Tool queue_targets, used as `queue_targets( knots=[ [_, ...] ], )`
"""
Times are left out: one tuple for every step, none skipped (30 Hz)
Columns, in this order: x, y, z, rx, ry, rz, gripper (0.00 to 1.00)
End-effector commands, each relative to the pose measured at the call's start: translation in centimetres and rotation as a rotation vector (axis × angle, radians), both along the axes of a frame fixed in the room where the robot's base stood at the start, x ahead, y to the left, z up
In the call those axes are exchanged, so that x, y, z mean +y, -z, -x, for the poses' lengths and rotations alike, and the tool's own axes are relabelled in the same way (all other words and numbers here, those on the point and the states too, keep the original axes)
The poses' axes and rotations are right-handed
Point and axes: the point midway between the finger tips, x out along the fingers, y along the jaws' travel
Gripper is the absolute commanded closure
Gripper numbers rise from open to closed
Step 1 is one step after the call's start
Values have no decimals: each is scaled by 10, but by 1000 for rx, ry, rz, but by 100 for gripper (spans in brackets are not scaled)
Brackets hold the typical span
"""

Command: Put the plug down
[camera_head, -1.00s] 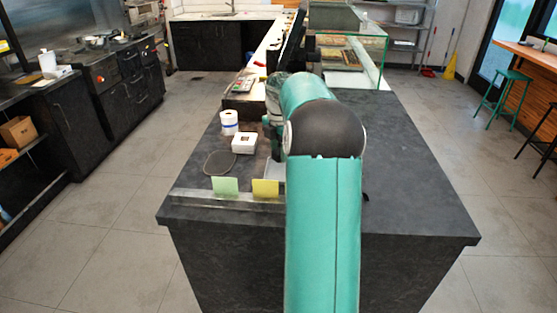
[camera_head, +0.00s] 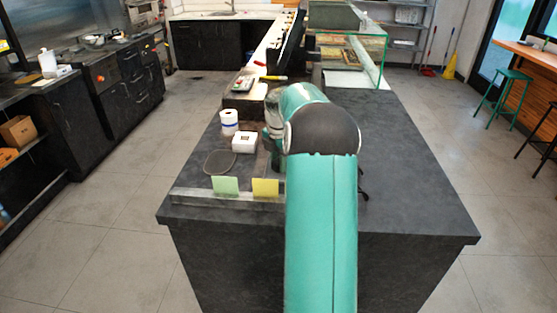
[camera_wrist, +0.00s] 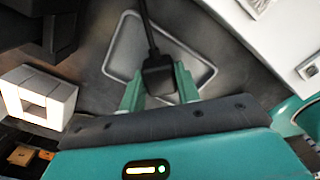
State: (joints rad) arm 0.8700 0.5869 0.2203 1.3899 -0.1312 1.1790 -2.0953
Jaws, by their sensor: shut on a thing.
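The black plug (camera_wrist: 159,76) with its cord rising from it shows in the wrist view, between the two green fingers of my gripper (camera_wrist: 159,88). The fingers are shut on it. A shallow grey tray (camera_wrist: 114,70) with rounded corners lies behind the plug, on a dark surface. I cannot tell whether the plug touches the tray. In the head view my arm hides the gripper, plug and tray; a piece of black cord (camera_head: 363,192) shows at the arm's right on the dark counter (camera_head: 420,190).
Green (camera_head: 225,185) and yellow (camera_head: 265,188) notes stand at the front edge. The counter's right side is clear.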

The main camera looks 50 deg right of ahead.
Motion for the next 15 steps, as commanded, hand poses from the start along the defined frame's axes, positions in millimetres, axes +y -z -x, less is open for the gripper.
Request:
queue_targets(
  knots=[
    [0, 2, 0, 1, 0, 0, 100],
    [0, 2, 0, 1, 0, 0, 100],
    [0, 2, 0, 1, 0, 0, 100],
    [0, 2, 0, 0, 0, 0, 100],
    [0, 2, 0, 1, 0, 0, 66],
    [0, 2, 0, 0, 0, 0, 58],
    [0, 2, 0, 0, 0, 0, 52],
    [0, 2, 0, 0, 0, 0, 46],
    [0, 2, 0, 0, 0, 0, 46],
    [0, 2, 0, 0, 0, 0, 46],
    [0, 2, 0, 0, 0, 0, 46],
    [0, 2, 0, 0, 0, 0, 46],
    [0, 2, 0, 0, 0, 0, 46],
    [0, 2, 0, 0, 0, 0, 46],
    [0, 2, 0, 0, 0, 0, 46]
  ],
)
